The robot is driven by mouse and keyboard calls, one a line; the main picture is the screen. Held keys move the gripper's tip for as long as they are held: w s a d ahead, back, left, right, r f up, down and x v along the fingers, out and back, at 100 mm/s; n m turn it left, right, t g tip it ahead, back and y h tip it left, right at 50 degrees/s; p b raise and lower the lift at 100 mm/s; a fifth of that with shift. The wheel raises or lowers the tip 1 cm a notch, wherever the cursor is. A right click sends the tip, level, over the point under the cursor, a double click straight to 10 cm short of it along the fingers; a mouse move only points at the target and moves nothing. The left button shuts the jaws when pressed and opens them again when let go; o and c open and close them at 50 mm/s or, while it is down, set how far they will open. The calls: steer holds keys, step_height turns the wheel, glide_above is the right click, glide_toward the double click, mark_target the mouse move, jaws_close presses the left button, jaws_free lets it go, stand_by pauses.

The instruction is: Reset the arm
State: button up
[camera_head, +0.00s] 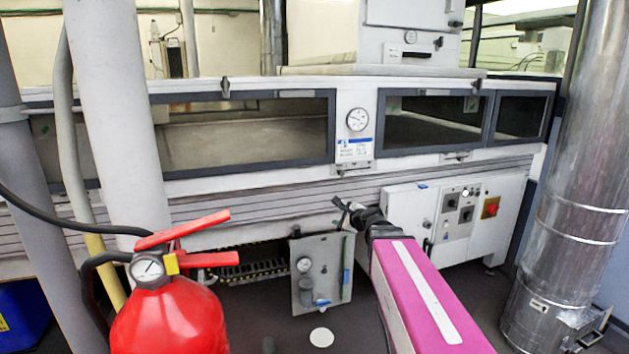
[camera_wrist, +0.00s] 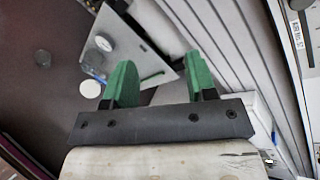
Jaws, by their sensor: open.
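My gripper (camera_head: 347,212) is at the end of my pink arm in the middle of the head view, in front of the long white curing tunnel (camera_head: 270,184). In the wrist view, the two green fingers of my gripper (camera_wrist: 160,85) stand well apart. Nothing is held between them. Beyond the fingers, the wrist view shows the grey panel with a gauge (camera_wrist: 140,62) and the ribbed side of the tunnel. The same panel (camera_head: 318,272) shows low in the head view, left of my arm.
A red fire extinguisher (camera_head: 170,318) stands at the front left, beside thick grey pipes (camera_head: 118,120). A large metal duct (camera_head: 570,190) stands at the right. A control cabinet (camera_head: 470,215) is behind my arm. Dark floor (camera_head: 275,322) shows between the extinguisher and my arm.

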steer(key=s+d+f+n+g+h, duration=0.1)
steer(key=s+f+n+g, duration=0.4)
steer(key=f, duration=0.3)
steer(key=s+f+n+g+h, duration=0.2)
steer(key=s+f+n+g, duration=0.1)
steer(key=s+f+n, duration=0.4)
steer(key=s+d+f+n+g+h, duration=0.4)
steer(key=s+d+f+n, duration=0.3)
steer(key=s+f, duration=0.1)
steer(key=shift+s+f, duration=0.15)
steer(key=shift+s, duration=0.15)
stand_by(1.1)
